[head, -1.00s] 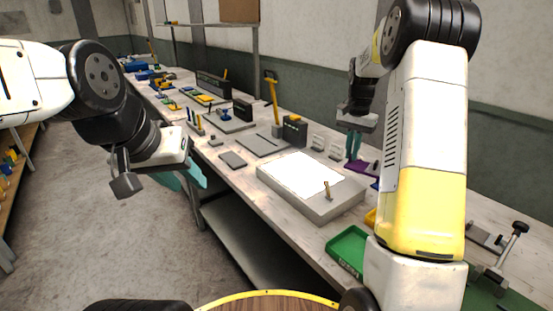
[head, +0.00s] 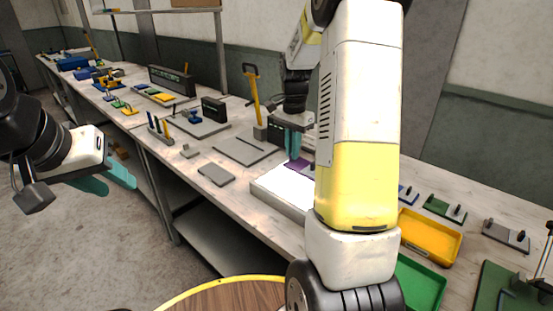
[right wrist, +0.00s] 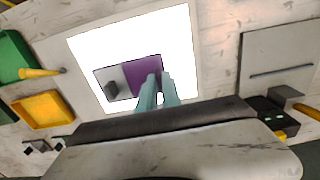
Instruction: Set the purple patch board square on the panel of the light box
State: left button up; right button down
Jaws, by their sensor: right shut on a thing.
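The purple patch board (head: 297,164) is in my right gripper (head: 293,147), whose teal fingers point down and are shut on it. In the right wrist view the board (right wrist: 143,73) has a purple part and a grey part with a dark block, and lies over the white panel (right wrist: 180,42). It looks slightly turned against the panel's edges there. I cannot tell whether it touches the panel. In the head view my right arm hides much of the light box (head: 283,190). My left gripper (head: 112,180) is open and empty, left of the bench.
A yellow tray (head: 432,238) and a green tray (head: 420,285) lie right of the light box. A yellow-handled tool (head: 252,98) stands behind it.

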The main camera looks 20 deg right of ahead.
aim_at(292, 164)
jog(key=shift+f, duration=2.55)
jog(key=shift+f, duration=0.1)
jog(key=c, duration=1.5)
grip_release()
jog(key=shift+c, duration=0.2)
